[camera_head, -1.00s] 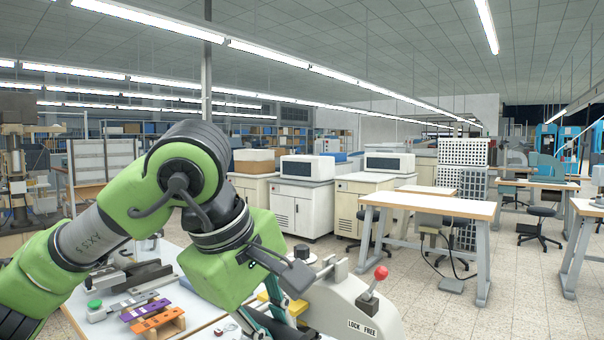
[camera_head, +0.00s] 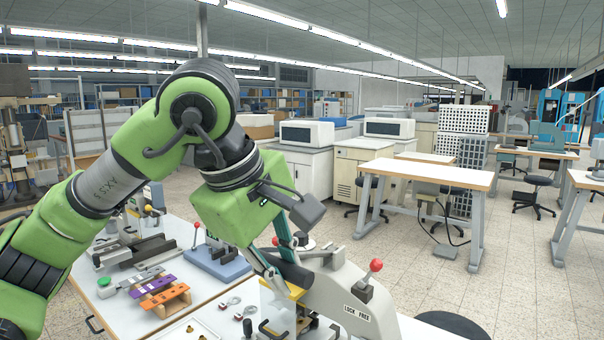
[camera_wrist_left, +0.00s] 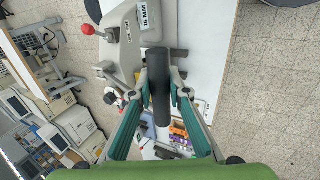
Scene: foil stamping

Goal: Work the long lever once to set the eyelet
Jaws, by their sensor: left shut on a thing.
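The eyeleting machine (camera_head: 345,297) is a pale grey press with a "LOCK FREE" label, at the lower middle of the head view. Its long lever has a black cylindrical grip (camera_head: 296,274). My left gripper (camera_head: 284,282) is shut on this grip, with its teal fingers on either side of it. In the left wrist view the black grip (camera_wrist_left: 160,88) runs between the fingertips (camera_wrist_left: 160,82), and the machine body (camera_wrist_left: 122,45) is beyond. A red-knobbed small lever (camera_head: 375,266) stands on the machine. The eyelet cannot be made out. My right gripper is not in view.
On the white bench (camera_head: 215,300) are a purple strip (camera_head: 158,291), an orange block (camera_head: 166,302), a blue-based tool (camera_head: 218,262) and small metal parts. A black round stool seat (camera_head: 452,325) is at the lower right. Open floor lies beyond the bench.

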